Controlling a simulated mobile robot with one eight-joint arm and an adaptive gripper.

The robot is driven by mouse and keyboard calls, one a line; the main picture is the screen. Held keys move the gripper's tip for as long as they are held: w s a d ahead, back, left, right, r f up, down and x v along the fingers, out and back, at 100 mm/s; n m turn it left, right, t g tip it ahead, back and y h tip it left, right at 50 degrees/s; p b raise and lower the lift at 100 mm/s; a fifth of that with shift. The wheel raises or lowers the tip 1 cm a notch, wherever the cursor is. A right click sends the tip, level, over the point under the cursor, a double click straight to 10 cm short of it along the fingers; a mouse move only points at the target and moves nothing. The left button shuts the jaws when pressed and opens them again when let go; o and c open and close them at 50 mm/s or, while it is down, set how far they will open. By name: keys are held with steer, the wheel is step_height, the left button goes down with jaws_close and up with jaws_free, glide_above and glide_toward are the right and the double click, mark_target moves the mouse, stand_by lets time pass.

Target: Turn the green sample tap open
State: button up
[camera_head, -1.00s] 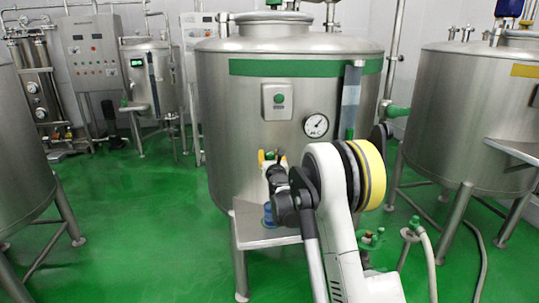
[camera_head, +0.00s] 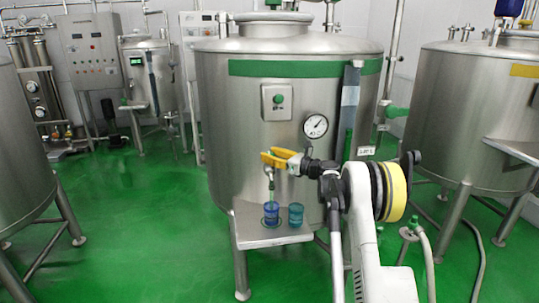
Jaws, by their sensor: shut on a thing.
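The sample tap (camera_head: 270,178) sticks out from the front of the middle steel tank (camera_head: 230,125); its grey spout points down. My gripper (camera_head: 274,158), with yellow fingers, is at the top of the tap, reaching in from the right, and is shut on it. The fingers hide most of the green handle, so I cannot tell how far it is turned. A blue cup (camera_head: 271,214) stands under the spout on the small steel shelf (camera_head: 250,235).
A teal cup (camera_head: 295,215) stands on the shelf, just right of the blue cup. A dial gauge (camera_head: 316,126) and a green-button box (camera_head: 278,101) are on the tank above my gripper. Another tank (camera_head: 465,120) stands at the right. The green floor at left is clear.

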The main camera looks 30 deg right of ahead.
steer(key=shift+n+g+y, duration=0.3)
steer(key=shift+n+y, duration=0.1)
steer(key=shift+y, duration=0.2)
steer(key=o, duration=1.2)
steer(key=v, duration=1.2)
